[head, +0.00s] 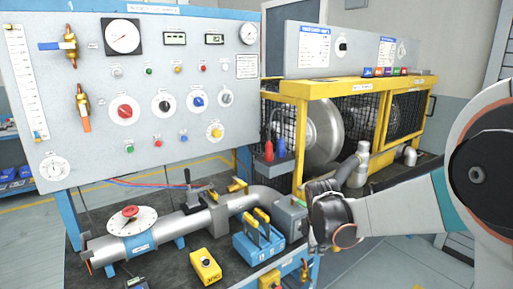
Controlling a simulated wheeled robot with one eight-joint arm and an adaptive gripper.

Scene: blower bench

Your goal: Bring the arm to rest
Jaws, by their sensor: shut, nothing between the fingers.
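My arm (405,205) reaches in from the right edge, with its pale links running left to a dark wrist. My gripper (320,190) is at the dark end of the arm, in front of the right part of the bench. It is shut and empty; its fingers are small and hard to make out. In the picture it overlaps the right side of a grey box (290,215) at the pipe's end. I cannot tell whether they touch.
A grey gauge panel (85,120) stands behind the bench. A yellow-framed blower cage (300,88) is behind my wrist. A pipe with a flow dial (130,218), a blue tray (258,242) and a yellow box (205,265) crowd the bench. Floor shows at the lower right.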

